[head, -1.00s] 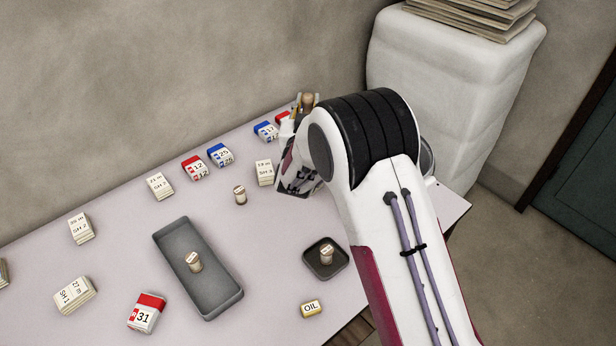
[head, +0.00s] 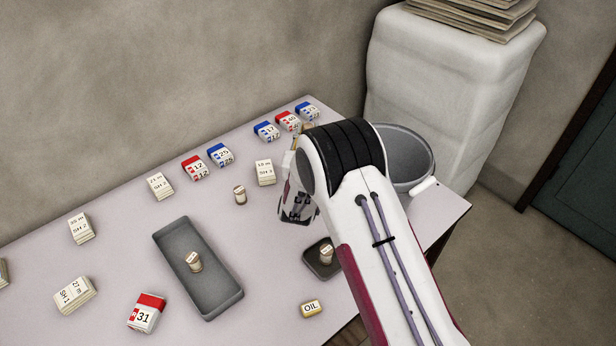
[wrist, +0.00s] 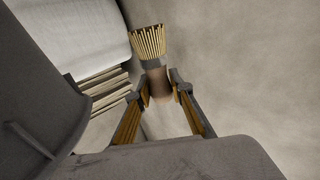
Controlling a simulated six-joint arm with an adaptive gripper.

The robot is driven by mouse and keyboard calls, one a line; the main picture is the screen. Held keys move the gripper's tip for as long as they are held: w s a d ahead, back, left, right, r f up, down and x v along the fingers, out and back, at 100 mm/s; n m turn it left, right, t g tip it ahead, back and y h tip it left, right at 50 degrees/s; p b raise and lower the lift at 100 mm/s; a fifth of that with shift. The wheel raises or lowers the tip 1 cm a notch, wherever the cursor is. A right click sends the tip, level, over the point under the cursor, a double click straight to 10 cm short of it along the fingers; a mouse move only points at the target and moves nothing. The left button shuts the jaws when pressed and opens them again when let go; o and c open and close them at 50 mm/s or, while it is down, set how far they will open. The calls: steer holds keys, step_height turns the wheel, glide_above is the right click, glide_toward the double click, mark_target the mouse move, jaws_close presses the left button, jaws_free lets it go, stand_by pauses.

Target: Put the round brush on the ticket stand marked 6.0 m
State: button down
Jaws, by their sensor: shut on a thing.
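My gripper (wrist: 162,90) is shut on a brush in the wrist view. The brush's pale bristles (wrist: 148,41) point away from the fingers, with a grey band below them and a tan handle (wrist: 158,84) between the fingertips. In the head view my arm hides most of the gripper and brush, above the table's right part. Stacked cream ticket blocks stand on the table, one at the back centre (head: 265,172), one at the back left (head: 160,186) and others farther left (head: 81,229). I cannot read 6.0 m on any of them.
A grey tray (head: 170,239) holds a small labelled cylinder (head: 194,262). Another cylinder (head: 240,195) stands behind it, and a third is in a dark dish (head: 313,268). An OIL block (head: 312,308), red and blue number blocks (head: 195,167) and a grey bin (head: 422,160) stand around.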

steer(key=shift+f, duration=3.1)
steer(key=shift+f, duration=0.1)
steer(key=shift+f, duration=1.8)
steer(key=shift+f, duration=0.15)
steer(key=c, duration=1.8)
jaws_free()
steer(key=shift+s, duration=0.1)
steer(key=shift+s, duration=5.9)
